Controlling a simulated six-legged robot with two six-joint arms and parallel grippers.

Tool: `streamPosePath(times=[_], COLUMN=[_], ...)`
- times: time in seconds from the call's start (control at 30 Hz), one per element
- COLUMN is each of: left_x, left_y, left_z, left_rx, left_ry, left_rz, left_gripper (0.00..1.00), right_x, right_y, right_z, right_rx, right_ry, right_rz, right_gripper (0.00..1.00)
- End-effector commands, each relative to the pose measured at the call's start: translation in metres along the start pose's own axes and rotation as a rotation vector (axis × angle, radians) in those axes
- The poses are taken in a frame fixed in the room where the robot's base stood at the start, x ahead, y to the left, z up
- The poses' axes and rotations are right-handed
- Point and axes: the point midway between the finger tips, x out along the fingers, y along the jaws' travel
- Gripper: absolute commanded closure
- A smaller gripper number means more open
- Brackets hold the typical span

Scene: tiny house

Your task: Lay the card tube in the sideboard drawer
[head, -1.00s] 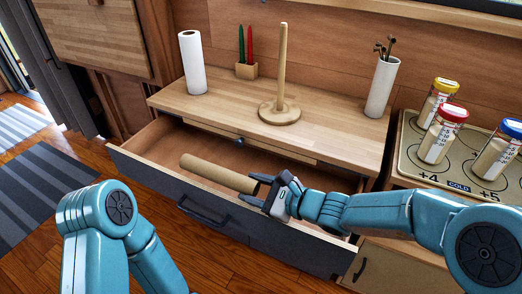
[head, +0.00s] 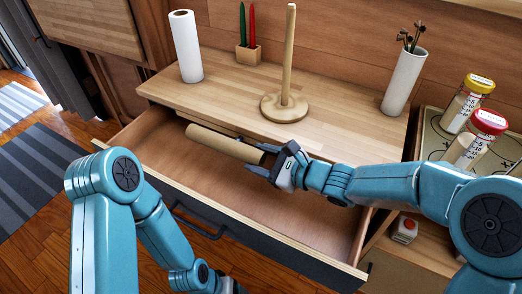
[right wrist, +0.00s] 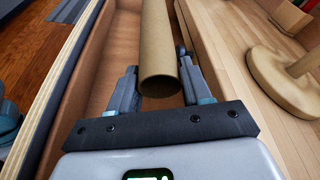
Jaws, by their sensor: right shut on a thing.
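The card tube (head: 222,143) is a plain brown cylinder. My right gripper (head: 267,166) is shut on its right end and holds it over the open sideboard drawer (head: 230,226), near the drawer's back. The drawer floor (head: 285,205) looks empty. My left arm is at the left, its fingers out of the frame.
On the sideboard top (head: 235,95) stand a paper roll (head: 186,46), a holder with candles (head: 248,54), a wooden stand with a pole (head: 284,106) and a white vase (head: 403,82). Jars (head: 466,102) stand on a tray at the right.

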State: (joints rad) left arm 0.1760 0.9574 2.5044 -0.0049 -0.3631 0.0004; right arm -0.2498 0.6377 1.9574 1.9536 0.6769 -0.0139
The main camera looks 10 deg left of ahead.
Motion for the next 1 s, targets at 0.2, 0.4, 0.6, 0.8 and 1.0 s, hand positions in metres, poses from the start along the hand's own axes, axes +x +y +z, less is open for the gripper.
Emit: streamPosePath(times=[0.2,0.4,0.6,0.8,1.0], left_x=[0.007,0.024,0.039,0.054,0.066], left_y=[-0.003,-0.009,-0.014,-0.019,-0.024], left_z=[0.0,0.0,0.0,-0.001,-0.001], left_rx=[0.0,0.0,0.0,0.0,0.0], left_ry=[-0.001,-0.001,-0.001,-0.001,-0.001], left_rz=[0.0,0.0,0.0,0.0,0.0], left_gripper=[0.21,0.21,0.21,0.21,0.21], right_x=[0.001,0.007,0.015,0.024,0.03], right_y=[0.009,0.022,0.033,0.042,0.05], right_z=[-0.009,-0.03,-0.053,-0.076,-0.096], right_rx=[0.001,0.002,0.003,0.001,0.001], right_ry=[0.001,0.001,0.001,0.0,0.0], right_rz=[0.001,0.001,0.001,0.001,0.0], right_gripper=[0.79,0.79,0.79,0.79,0.79])
